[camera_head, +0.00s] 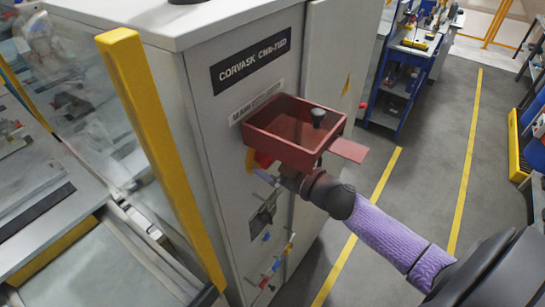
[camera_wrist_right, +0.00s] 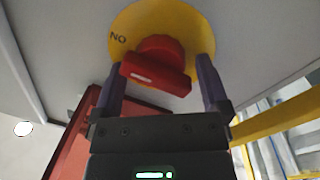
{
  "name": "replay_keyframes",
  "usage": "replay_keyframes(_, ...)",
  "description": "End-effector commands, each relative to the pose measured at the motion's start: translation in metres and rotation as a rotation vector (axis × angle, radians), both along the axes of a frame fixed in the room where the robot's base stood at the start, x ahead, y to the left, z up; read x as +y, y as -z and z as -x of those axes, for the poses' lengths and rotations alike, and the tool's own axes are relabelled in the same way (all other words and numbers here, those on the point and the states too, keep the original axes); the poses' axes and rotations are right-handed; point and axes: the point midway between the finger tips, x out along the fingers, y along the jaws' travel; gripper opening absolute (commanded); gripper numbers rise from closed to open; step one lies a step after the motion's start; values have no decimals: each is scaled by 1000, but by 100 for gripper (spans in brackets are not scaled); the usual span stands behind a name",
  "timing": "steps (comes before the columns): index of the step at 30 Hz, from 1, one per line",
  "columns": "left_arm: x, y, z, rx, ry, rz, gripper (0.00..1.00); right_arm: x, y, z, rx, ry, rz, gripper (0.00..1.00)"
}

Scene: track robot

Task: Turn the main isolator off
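The main isolator is a red handle (camera_wrist_right: 158,68) on a round yellow plate (camera_wrist_right: 122,22), on the grey cabinet's (camera_head: 222,130) front. In the head view, only a bit of the red handle (camera_head: 263,160) and yellow plate (camera_head: 250,162) shows below a red box-like cover (camera_head: 281,150). The cover stands out from the panel under a partly hidden "MAIN" label (camera_head: 256,103). My right gripper (camera_wrist_right: 162,85) is open, with one finger on each side of the handle and small gaps apparent. It is below the cover in the head view (camera_head: 268,179). My left gripper is out of view.
A black knob (camera_head: 318,116) and a flat red tab (camera_head: 348,150) stick out from the cover. Smaller switches (camera_head: 270,273) sit lower on the panel. A yellow post (camera_head: 160,150) stands left of the cabinet.

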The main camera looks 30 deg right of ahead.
Motion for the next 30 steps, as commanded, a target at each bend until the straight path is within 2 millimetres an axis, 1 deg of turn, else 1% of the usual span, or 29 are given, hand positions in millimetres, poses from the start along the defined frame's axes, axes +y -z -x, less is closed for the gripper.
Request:
replay_keyframes(1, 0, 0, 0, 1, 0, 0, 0, 0, 0, 0, 0, 0, 0, 83)
replay_keyframes(10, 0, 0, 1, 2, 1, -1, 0, 0, 0, 0, -1, 0, -1, 20)
replay_keyframes(11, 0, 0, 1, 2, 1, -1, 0, 0, 0, 0, -1, 0, -1, 18)
replay_keyframes(30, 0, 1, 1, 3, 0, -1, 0, 0, -1, 0, -11, 1, 17, 15)
